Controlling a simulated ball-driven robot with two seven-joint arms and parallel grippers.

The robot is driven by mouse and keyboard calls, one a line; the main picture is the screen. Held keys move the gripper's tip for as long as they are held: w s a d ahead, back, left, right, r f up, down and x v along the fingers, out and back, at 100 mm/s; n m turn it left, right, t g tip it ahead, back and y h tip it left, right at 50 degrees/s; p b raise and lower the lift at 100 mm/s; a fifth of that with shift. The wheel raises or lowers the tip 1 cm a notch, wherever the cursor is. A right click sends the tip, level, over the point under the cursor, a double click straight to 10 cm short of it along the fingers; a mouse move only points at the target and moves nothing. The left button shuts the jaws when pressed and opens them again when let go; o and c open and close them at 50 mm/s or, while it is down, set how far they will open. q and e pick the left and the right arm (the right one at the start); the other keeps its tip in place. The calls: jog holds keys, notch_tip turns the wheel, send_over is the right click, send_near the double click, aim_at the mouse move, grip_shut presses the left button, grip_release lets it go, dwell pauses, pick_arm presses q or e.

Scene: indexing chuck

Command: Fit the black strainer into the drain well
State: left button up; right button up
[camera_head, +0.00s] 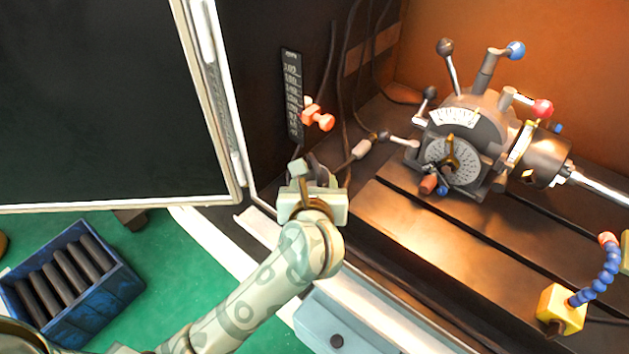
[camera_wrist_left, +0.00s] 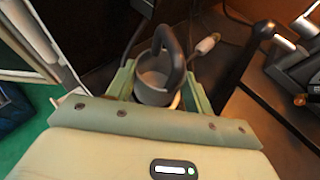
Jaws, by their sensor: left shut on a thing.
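The black strainer (camera_wrist_left: 154,86) shows in the left wrist view as a dark grey cup with a thick looped handle on top. My left gripper (camera_wrist_left: 158,88) is shut on it, with one pale green finger on each side. In the head view, my left gripper (camera_head: 312,178) is at the left front corner of the machine's enclosure. A small dark part of the strainer (camera_head: 320,172) shows there between the fingers. The gripper hides most of it. I cannot make out the drain well in either view. My right gripper is in neither view.
The indexing chuck (camera_head: 462,145) with several ball-ended levers stands on the slotted bed at the right. A jointed coolant hose (camera_head: 596,285) is at the front right. An open door panel (camera_head: 110,100) and a blue crate (camera_head: 115,290) are at the left. Cables hang behind the gripper.

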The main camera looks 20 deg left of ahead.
pick_arm(q)
jog(key=shift+f+b, duration=1.1)
jog(key=shift+f, duration=0.4)
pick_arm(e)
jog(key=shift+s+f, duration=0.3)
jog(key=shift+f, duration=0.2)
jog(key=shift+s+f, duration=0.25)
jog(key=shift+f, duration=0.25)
pick_arm(q)
jog(key=o, duration=1.1)
jog(key=shift+r, duration=0.1)
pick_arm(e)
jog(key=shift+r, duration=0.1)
